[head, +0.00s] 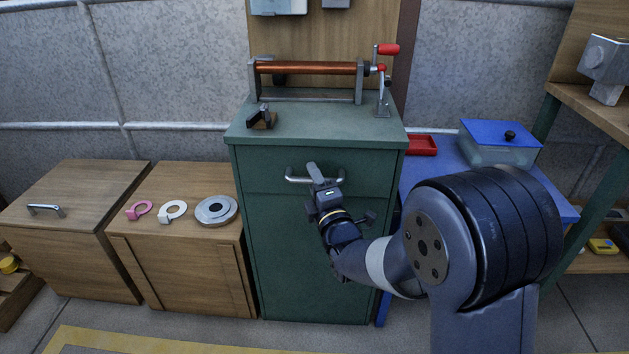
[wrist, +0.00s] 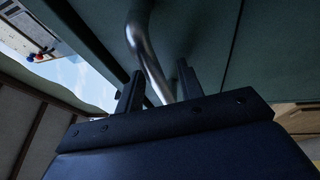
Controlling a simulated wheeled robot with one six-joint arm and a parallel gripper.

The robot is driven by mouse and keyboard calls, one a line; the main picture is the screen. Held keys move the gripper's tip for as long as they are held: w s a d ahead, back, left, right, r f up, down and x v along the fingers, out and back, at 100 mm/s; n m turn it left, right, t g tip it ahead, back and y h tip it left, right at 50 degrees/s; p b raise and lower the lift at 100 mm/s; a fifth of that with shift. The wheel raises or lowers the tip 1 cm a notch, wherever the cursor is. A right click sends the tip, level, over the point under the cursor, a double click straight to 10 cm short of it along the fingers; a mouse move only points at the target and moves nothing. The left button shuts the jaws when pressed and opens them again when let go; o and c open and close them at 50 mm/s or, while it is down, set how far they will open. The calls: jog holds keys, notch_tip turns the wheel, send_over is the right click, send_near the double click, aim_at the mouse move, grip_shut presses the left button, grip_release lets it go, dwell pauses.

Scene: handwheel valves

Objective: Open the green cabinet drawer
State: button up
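The green cabinet (head: 300,260) stands in the middle of the head view. Its top drawer (head: 262,168) looks flush with the cabinet front. A curved metal bar handle (head: 296,180) runs across the drawer front. My gripper (head: 318,176) is at the handle's middle and hides part of it. In the wrist view, the two dark fingers (wrist: 159,72) are apart, with the metal handle (wrist: 149,52) passing between them. Gaps show beside the bar, so the fingers look open around it. Whether either finger touches the bar is not clear.
A copper-coloured roller with a red-handled crank (head: 388,50) and a small dark clamp (head: 262,117) stand on the cabinet top. Wooden cabinets (head: 180,255) adjoin on the left, with rings on one. A blue table (head: 445,165) and a blue-lidded box (head: 500,145) are at right.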

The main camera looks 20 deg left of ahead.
jog(key=shift+c, duration=0.3)
grip_shut()
jog(key=shift+s+f, duration=0.1)
